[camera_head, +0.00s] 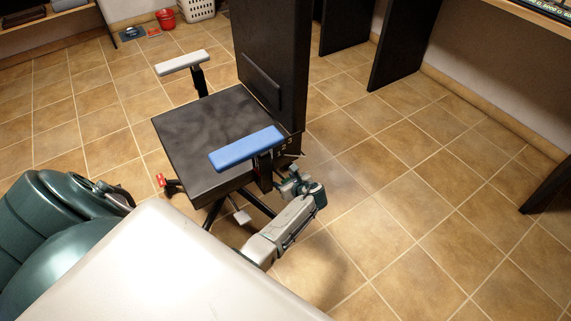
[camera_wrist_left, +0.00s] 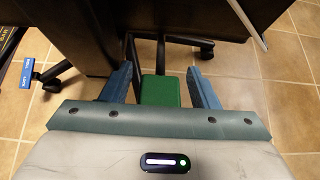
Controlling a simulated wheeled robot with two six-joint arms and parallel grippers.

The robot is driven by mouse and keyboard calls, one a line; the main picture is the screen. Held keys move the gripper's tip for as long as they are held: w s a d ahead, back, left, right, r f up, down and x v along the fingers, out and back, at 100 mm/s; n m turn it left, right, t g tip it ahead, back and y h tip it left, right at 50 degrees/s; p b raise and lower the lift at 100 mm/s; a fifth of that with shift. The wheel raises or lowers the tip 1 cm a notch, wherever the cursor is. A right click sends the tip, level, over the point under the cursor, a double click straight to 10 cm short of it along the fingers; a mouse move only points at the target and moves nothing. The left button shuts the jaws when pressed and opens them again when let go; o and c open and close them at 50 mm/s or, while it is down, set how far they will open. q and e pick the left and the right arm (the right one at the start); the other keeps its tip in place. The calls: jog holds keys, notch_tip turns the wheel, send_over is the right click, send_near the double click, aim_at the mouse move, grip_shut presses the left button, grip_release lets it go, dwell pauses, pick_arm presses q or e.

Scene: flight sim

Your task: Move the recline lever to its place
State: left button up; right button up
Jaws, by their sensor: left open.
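The black chair (camera_head: 200,130) has a tall backrest (camera_head: 262,50), a blue armrest (camera_head: 246,148) and a pale armrest (camera_head: 182,62). My left gripper (camera_head: 289,178) is beside the seat, below the blue armrest. In the left wrist view its blue fingers (camera_wrist_left: 162,82) are open, one on each side of a green block (camera_wrist_left: 160,91). I see a gap on both sides of the block. The block may be the recline lever's handle, but I cannot tell for sure. In the head view it is hard to make out by the gripper.
A red tab (camera_head: 161,180) and a pale paddle (camera_head: 241,216) show low by the chair. A blue labelled tab (camera_wrist_left: 26,74) shows at left in the wrist view. Dark desk panels (camera_head: 403,40) stand behind. The tiled floor (camera_head: 430,230) at right is clear.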

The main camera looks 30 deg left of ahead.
pick_arm(q)
jog(key=p+v, duration=0.2)
jog(key=v, duration=0.9)
pick_arm(e)
jog(key=shift+s+d+r+g+h, duration=0.6)
jog(key=shift+s+d+r+g, duration=0.3)
jog(key=shift+g, duration=0.3)
